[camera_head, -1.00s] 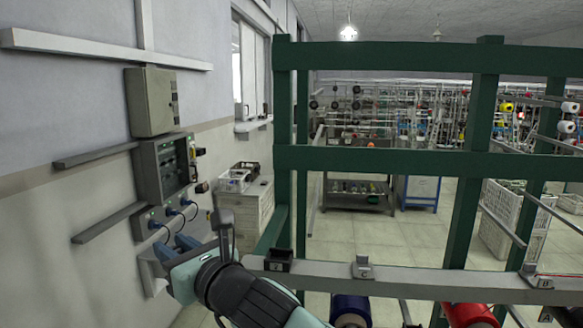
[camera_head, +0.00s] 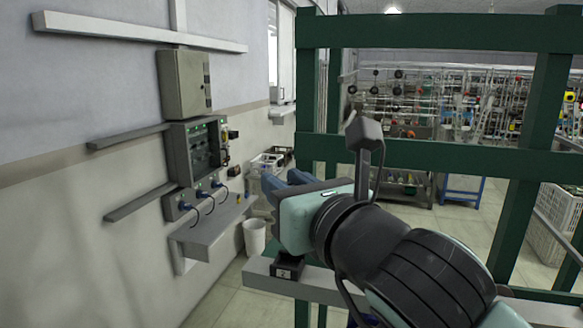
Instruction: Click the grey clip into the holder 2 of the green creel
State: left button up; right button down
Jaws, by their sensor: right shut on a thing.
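My right gripper (camera_head: 283,182) points away from me, its blue fingers just above and beyond the rail at the left end of the green creel (camera_head: 425,155). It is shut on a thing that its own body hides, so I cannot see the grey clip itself. The black holder marked 2 (camera_head: 287,268) sits on the grey rail (camera_head: 330,288), just below the teal gripper body. The fingers are apart from the holder. My right arm covers the rail to the right of it. My left gripper is not in view.
On the left wall are a grey cabinet (camera_head: 184,83), an open electrical box (camera_head: 198,150) with blue plugs, and a shelf (camera_head: 213,228). A white bin (camera_head: 254,237) stands below. The creel's green posts and crossbars stand close to my right arm.

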notch_tip(320, 180, down, 5)
jog(key=shift+w+d+r+b, duration=0.1)
jog(key=shift+r+b, duration=0.05)
jog(key=shift+b, duration=0.25)
jog(key=shift+s+r, duration=0.1)
jog(key=shift+s, duration=0.15)
jog(key=shift+w+d, duration=0.1)
jog(key=shift+w, duration=0.45)
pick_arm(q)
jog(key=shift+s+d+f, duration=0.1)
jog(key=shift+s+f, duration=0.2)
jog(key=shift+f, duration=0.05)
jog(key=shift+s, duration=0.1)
pick_arm(e)
jog(key=shift+s, duration=0.25)
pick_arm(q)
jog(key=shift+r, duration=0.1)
pick_arm(e)
jog(key=shift+s, duration=0.1)
jog(key=shift+f, duration=0.2)
